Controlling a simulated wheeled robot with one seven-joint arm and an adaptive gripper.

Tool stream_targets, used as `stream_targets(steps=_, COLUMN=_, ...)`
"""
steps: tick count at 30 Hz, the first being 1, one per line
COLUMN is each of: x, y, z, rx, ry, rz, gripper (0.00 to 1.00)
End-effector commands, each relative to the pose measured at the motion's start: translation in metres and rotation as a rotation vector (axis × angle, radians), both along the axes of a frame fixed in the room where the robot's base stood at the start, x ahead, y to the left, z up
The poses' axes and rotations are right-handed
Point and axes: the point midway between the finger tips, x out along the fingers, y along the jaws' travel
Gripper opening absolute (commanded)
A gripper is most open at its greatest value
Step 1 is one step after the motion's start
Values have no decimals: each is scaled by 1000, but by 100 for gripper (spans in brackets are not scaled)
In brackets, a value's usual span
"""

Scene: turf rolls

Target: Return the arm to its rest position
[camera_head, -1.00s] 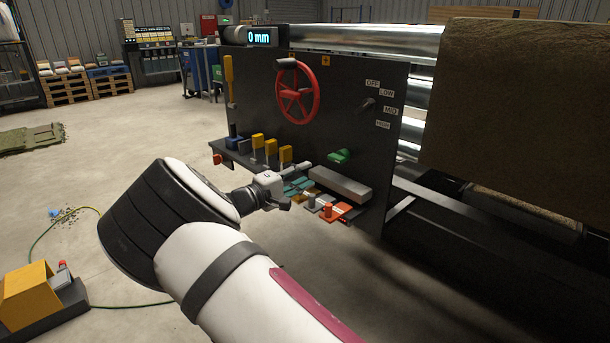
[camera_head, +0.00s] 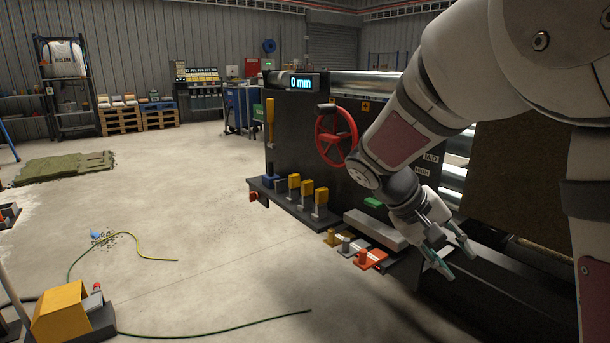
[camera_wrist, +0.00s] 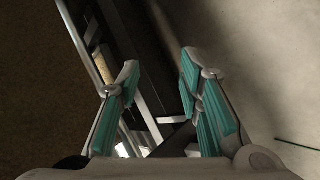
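My arm crosses the right side of the head view, folded high and bent down in front of the machine. My gripper (camera_head: 452,254) hangs in front of the machine's lower right, just right of the grey block on its ledge. In the wrist view my gripper (camera_wrist: 160,95) shows two teal-padded fingers spread apart with nothing between them. Beyond the fingers are dark frame bars and the floor. My arm hides part of the machine panel (camera_head: 290,150), including most of the dial labels.
The panel carries a red handwheel (camera_head: 336,135), a 0 mm display (camera_head: 301,83) and several yellow levers (camera_head: 307,195). An orange pedal-like box (camera_head: 62,312) and a green cable (camera_head: 220,330) lie on the floor at left. A brown turf sheet (camera_head: 510,180) hangs at right. The middle floor is clear.

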Motion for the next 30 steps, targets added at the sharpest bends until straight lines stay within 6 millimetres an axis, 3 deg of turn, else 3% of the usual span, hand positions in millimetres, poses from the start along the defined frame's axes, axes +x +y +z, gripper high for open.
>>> stream_targets(steps=1, x=-21, y=-3, z=6, rx=57, ry=3, rz=-23, gripper=33)
stream_targets(steps=8, x=-107, y=1, z=22, rx=288, ry=23, rz=-76, gripper=33)
stream_targets(steps=18, x=-229, y=31, z=31, rx=561, ry=3, rz=-82, gripper=33)
stream_targets(steps=24, x=-280, y=52, z=25, rx=656, ry=-22, rz=-66, gripper=33)
stream_targets(steps=30, x=-313, y=68, z=15, rx=714, ry=-47, rz=-51, gripper=33)
